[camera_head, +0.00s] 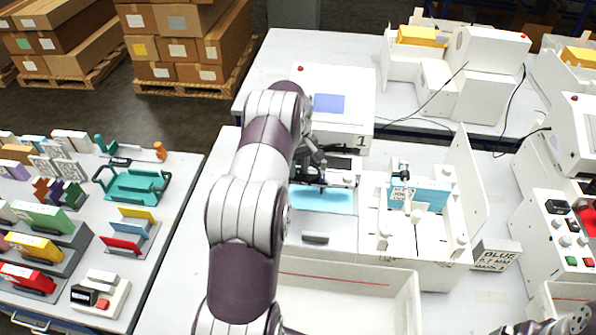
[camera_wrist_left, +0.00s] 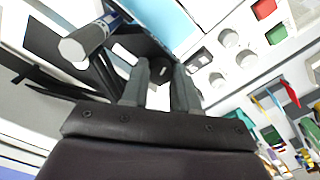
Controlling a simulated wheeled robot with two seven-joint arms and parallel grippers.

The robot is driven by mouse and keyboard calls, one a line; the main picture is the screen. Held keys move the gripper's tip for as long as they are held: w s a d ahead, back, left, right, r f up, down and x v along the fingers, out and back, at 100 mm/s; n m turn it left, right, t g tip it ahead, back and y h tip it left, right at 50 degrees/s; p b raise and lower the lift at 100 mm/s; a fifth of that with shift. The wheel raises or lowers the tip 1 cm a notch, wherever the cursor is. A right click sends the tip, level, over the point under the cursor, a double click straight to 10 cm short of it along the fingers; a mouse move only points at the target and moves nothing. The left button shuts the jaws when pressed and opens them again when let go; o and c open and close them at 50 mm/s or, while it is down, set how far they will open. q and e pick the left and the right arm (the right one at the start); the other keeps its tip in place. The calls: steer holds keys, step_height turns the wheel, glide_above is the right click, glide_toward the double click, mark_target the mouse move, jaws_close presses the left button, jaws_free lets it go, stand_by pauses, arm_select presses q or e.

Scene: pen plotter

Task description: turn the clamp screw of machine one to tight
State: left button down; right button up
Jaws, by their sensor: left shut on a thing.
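In the head view a white plotter with a blue bed (camera_head: 322,201) stands at the middle of the bench; I take it for machine one. My left gripper (camera_head: 322,178) is at its pen carriage (camera_head: 342,178), above the back of the bed. In the left wrist view the two grey fingers of the left gripper (camera_wrist_left: 163,82) are close together at a small part, seemingly the clamp screw, which they mostly hide. A grey hex-ended cylinder (camera_wrist_left: 86,42) shows beside them. Part of my right arm shows at the bottom right; its jaws are not clear.
A second plotter with a blue sheet (camera_head: 433,195) stands close on the right. An open white bin (camera_head: 408,300) is in front. A control panel (camera_head: 560,235) with buttons is at the far right. A side table (camera_head: 165,215) with several coloured parts is on the left.

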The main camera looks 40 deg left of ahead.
arm_select(q)
steer(key=m+b, duration=0.1)
steer(key=m, duration=0.1)
steer(key=shift+f+m, duration=0.1)
steer(key=shift+m, duration=0.3)
steer(key=m+b, duration=0.1)
steer(key=m, duration=0.2)
steer(key=shift+m, duration=0.3)
steer(key=m+b, duration=0.1)
steer(key=m, duration=0.2)
steer(key=shift+m, duration=2)
steer(key=c, duration=0.8)
jaws_free()
steer(key=shift+c, duration=0.2)
